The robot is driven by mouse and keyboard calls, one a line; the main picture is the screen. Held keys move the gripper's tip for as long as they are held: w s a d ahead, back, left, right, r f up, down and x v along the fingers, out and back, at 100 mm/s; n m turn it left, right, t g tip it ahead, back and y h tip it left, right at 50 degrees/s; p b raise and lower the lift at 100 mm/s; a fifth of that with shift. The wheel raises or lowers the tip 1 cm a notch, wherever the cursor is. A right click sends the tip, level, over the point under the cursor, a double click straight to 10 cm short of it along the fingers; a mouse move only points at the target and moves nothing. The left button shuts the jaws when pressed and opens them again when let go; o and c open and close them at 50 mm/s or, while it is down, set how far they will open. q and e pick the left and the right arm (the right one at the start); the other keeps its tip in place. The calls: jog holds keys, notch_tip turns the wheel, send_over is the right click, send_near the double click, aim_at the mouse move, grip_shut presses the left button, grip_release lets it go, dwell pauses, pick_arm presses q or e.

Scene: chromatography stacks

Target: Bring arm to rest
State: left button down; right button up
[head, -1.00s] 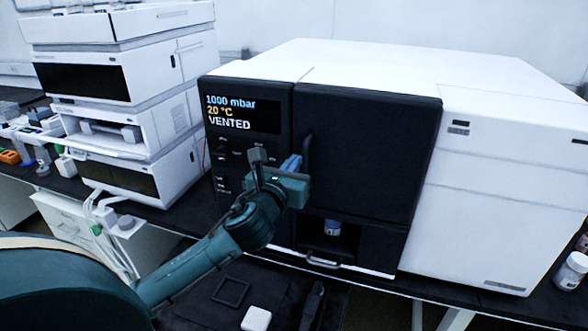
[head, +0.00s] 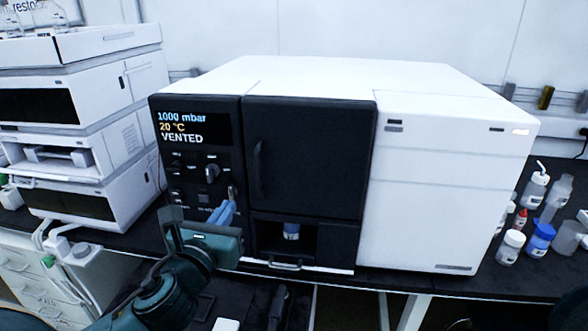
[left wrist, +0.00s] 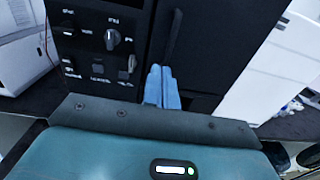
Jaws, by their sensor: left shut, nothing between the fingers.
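My left gripper (head: 228,207) is in front of the lower part of the black control panel, at the left of the large white and black instrument (head: 330,72). Its blue fingers are together with nothing between them. In the left wrist view the shut blue fingers (left wrist: 162,87) point at the panel, below the knobs and beside the dark door. I cannot tell whether they touch the panel. My left arm comes up from the bottom of the head view. My right gripper is in neither view now.
The instrument's screen (head: 194,129) reads 1000 mbar, 20 °C, VENTED. A blue-and-white vial (head: 291,231) stands in the open bay below the closed door (head: 312,155). A stack of white modules (head: 85,110) stands left. Several bottles (head: 540,238) stand on the bench at right.

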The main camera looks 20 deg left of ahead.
pick_arm(q)
jog(key=s+d+f+n+g+h, duration=0.2)
jog(key=d+f+n, duration=0.2)
jog(key=f+n, duration=0.4)
jog(key=s+d+f+n+g+h, duration=0.25)
jog(key=f+n, duration=0.45)
jog(key=f, duration=0.4)
jog(key=s+d+f+n+g+h, duration=0.2)
jog(key=s+d+f+n, duration=0.7)
jog(key=n, duration=0.6)
jog(key=shift+d+f+n+p, duration=0.2)
jog(key=shift+f+n+p, duration=0.15)
jog(key=shift+f, duration=0.35)
jog(key=shift+g, duration=0.25)
